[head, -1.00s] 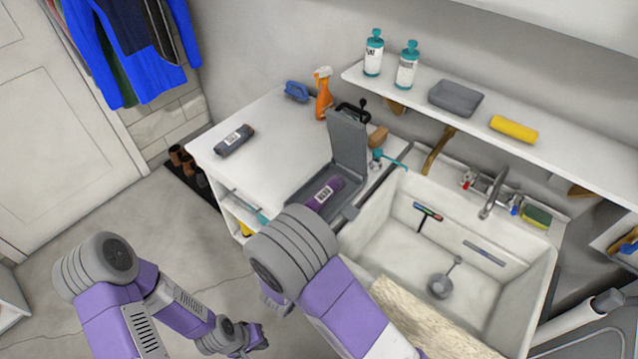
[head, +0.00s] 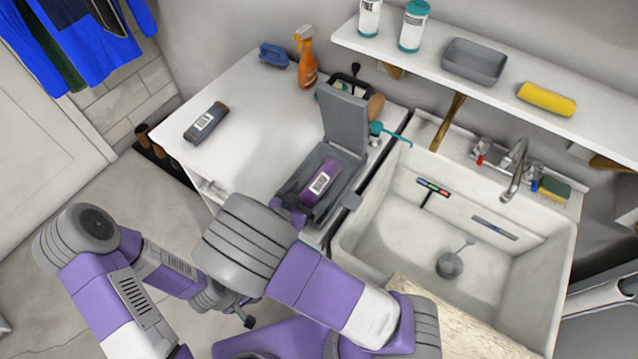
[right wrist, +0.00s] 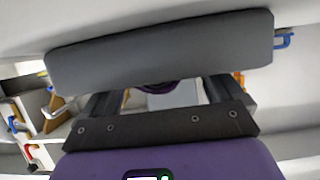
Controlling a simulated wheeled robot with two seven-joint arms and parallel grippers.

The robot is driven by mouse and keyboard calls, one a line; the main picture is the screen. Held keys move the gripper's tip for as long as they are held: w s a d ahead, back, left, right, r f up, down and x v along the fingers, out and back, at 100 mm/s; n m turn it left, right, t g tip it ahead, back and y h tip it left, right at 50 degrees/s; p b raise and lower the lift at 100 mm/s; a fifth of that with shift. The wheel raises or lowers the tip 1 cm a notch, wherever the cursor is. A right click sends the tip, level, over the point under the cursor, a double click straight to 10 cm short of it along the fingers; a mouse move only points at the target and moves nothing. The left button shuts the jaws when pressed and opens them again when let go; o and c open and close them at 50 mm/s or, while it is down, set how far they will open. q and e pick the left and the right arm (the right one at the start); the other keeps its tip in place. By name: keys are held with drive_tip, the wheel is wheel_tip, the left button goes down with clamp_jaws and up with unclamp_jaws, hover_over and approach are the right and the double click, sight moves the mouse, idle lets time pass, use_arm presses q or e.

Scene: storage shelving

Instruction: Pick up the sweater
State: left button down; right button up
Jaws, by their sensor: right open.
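A bright blue garment (head: 42,62), which looks like a sweater, hangs beside other clothes at the top left of the head view. A rolled purple bundle (head: 320,182) with a barcode label lies in an open grey case (head: 345,125) on the white counter. I cannot tell which is the sweater. My right gripper (head: 290,208) is at the near left edge of the case, largely hidden by my arm. In the right wrist view it is open (right wrist: 160,98), with a grey slab and a bit of purple beyond it. My left gripper (head: 242,314) is low over the floor; its jaws are unclear.
A dark grey labelled roll (head: 206,122), an orange spray bottle (head: 306,62) and a blue brush (head: 273,54) are on the counter (head: 245,100). A white sink (head: 400,235) is to the right. A wall shelf (head: 450,75) overhangs the back.

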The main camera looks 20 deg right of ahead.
drive_tip(key=shift+x, duration=1.2)
drive_tip(key=c, duration=1.4)
